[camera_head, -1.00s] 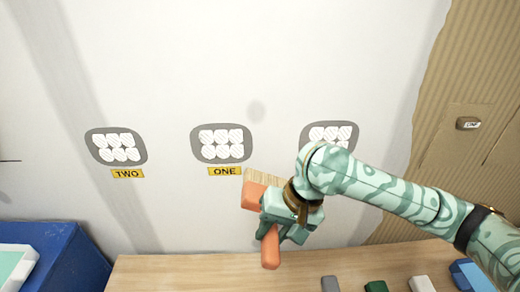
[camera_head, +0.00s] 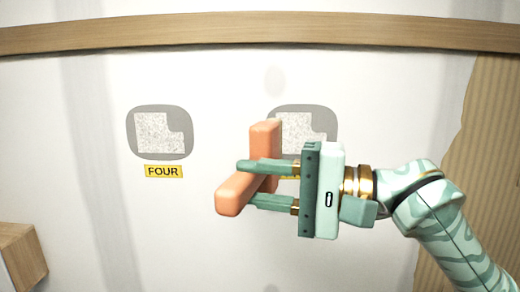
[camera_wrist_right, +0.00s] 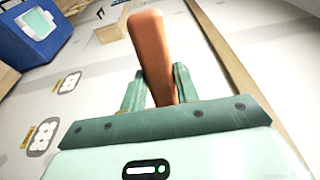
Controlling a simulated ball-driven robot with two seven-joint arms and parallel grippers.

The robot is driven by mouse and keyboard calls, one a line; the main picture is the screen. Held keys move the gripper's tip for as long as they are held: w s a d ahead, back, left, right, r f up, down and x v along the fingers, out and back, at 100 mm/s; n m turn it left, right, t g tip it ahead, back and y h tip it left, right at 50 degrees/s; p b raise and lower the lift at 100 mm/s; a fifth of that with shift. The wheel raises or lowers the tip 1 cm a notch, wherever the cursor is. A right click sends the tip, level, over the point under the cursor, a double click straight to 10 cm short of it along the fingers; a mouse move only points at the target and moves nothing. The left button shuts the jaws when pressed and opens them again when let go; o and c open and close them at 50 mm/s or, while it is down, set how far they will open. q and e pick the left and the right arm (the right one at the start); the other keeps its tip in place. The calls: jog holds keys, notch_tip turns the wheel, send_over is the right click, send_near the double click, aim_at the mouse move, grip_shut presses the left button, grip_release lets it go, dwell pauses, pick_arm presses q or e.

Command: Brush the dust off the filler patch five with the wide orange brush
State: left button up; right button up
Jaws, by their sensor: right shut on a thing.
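The wide orange brush (camera_head: 262,145) is held in my right gripper (camera_head: 246,182), whose two fingers are closed around its handle. Its orange handle also shows between the fingers in the right wrist view (camera_wrist_right: 150,55). The bristles are hidden. Behind the brush and gripper is a grey rounded filler patch (camera_head: 298,122) with a speckled pale area. Its yellow label is mostly covered, so its number cannot be read. I cannot tell whether the brush touches the wall. My left gripper is not in view.
A similar speckled patch (camera_head: 160,132) labelled FOUR is to the left. A wooden rail (camera_head: 230,35) crosses the wall above. Bare brown wall (camera_head: 495,150) lies at the right. The right wrist view shows a blue box (camera_wrist_right: 45,35) at upper left.

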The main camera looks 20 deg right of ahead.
jog(key=shift+s+r, duration=0.1)
jog(key=shift+r, duration=0.35)
jog(key=shift+p, duration=0.35)
jog(key=w+p, duration=0.1)
jog(key=w+d+p, duration=0.1)
jog(key=w, duration=0.3)
jog(key=shift+w+d+p, duration=0.15)
jog(key=shift+d+p, duration=0.15)
jog(key=shift+p, duration=0.1)
jog(key=shift+w+d, duration=0.15)
jog(key=shift+w, duration=0.3)
jog(key=shift+w+d, duration=0.2)
jog(key=shift+w, duration=0.4)
jog(key=shift+w+d, duration=0.15)
jog(key=shift+w, duration=0.45)
dwell(0.6)
jog(key=shift+d, duration=0.1)
dwell(1.9)
